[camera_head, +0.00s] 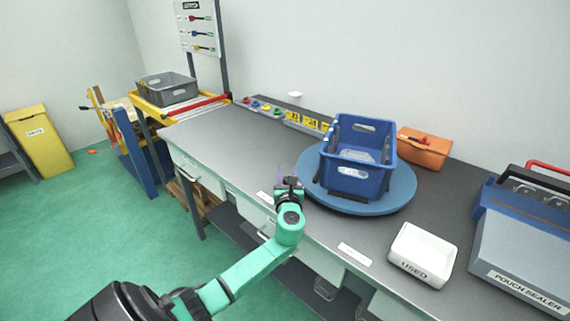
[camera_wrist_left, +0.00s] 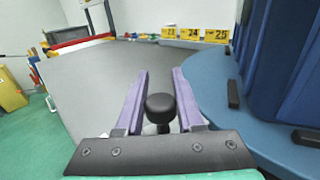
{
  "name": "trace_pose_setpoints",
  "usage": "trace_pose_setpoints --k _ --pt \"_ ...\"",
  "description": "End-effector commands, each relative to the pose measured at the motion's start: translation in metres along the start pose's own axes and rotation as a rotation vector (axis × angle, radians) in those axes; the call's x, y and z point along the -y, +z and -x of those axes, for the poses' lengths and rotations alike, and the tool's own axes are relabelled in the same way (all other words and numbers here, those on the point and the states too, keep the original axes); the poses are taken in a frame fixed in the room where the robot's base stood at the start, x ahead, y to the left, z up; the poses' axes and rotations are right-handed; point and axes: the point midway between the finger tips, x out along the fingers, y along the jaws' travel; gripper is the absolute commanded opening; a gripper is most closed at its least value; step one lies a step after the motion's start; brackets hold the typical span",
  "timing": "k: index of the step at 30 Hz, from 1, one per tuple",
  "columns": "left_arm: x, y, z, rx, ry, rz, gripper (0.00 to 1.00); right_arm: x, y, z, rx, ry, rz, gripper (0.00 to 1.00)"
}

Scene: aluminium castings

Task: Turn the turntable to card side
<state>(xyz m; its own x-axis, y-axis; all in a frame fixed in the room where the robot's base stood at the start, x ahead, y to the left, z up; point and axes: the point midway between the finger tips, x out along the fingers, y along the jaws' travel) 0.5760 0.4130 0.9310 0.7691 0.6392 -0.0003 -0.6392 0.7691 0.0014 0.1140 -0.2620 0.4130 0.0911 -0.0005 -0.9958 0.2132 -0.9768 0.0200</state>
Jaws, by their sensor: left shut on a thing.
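The turntable (camera_head: 401,196) is a round blue disc on the grey bench. A blue crate (camera_head: 357,178) with dark fittings at its sides stands on it. My left gripper (camera_head: 290,183) is at the turntable's left edge. In the left wrist view, its purple fingers stand on either side of a black knob (camera_wrist_left: 160,104), and it is shut on this knob. The turntable's rim (camera_wrist_left: 212,82) is just to the right of the fingers there. Whether the knob joins the disc is hidden. My right gripper is not in view.
A white tray marked USED (camera_head: 423,255) and the pouch sealer (camera_head: 522,245) stand to the right. An orange box (camera_head: 424,147) is behind the crate. Yellow number signs (camera_head: 308,121) line the bench's back edge. The bench's left part (camera_head: 225,140) is clear.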

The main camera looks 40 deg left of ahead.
Motion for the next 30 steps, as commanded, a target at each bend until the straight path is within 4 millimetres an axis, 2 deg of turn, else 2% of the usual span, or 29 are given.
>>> trace_pose_setpoints --k 4,15,30 --pt "0.007 0.002 0.018 -0.002 0.073 0.004 0.00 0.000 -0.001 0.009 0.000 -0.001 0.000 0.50" --pt "0.022 0.000 0.053 -0.002 0.232 0.003 0.00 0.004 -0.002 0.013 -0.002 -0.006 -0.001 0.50" --pt "0.032 0.000 0.069 0.001 0.314 0.001 0.00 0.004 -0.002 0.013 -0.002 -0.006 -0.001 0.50"
